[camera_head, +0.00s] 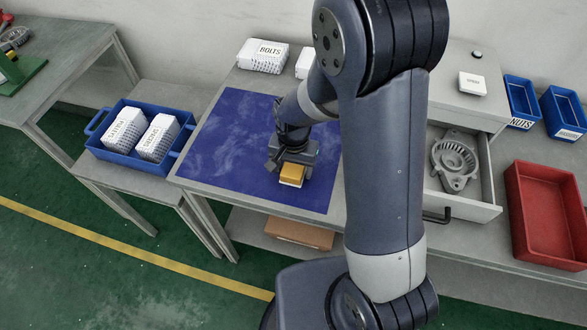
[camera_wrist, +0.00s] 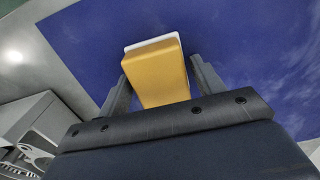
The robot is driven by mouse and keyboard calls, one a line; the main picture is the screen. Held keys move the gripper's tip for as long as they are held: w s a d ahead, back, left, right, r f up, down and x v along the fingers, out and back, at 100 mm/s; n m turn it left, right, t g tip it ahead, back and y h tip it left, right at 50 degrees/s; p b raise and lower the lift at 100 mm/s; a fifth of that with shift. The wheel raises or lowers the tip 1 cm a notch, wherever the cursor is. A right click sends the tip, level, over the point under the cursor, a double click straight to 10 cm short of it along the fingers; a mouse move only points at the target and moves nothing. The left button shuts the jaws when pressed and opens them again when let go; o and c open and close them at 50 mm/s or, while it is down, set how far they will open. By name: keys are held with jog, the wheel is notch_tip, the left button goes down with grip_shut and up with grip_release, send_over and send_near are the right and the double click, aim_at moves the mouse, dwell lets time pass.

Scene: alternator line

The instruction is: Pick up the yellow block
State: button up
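The yellow block (camera_head: 292,172) has a white lower part. It is near the front right of the blue mat (camera_head: 225,150) on the table. My gripper (camera_head: 286,163) points down over the block from behind. In the wrist view the yellow block (camera_wrist: 160,75) stands between the two fingers of my gripper (camera_wrist: 163,85). A narrow gap shows between the block and the right finger; the left finger is very close to it, and I cannot tell whether it touches. The fingers are apart, around the block. The block's underside is hidden.
A blue bin (camera_head: 118,158) with two white boxes stands left of the mat. A white BOLTS box (camera_head: 263,55) is behind it. An open drawer (camera_head: 470,205) holds a grey alternator part (camera_head: 455,160). A red bin (camera_head: 548,215) is at the right. The mat's left side is clear.

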aim_at(293, 167)
jog(key=c, duration=0.8)
jog(key=shift+o, duration=0.2)
jog(key=shift+r, duration=0.15)
notch_tip(293, 167, up, 10)
jog(key=shift+f+b, duration=0.1)
jog(key=shift+b, duration=0.4)
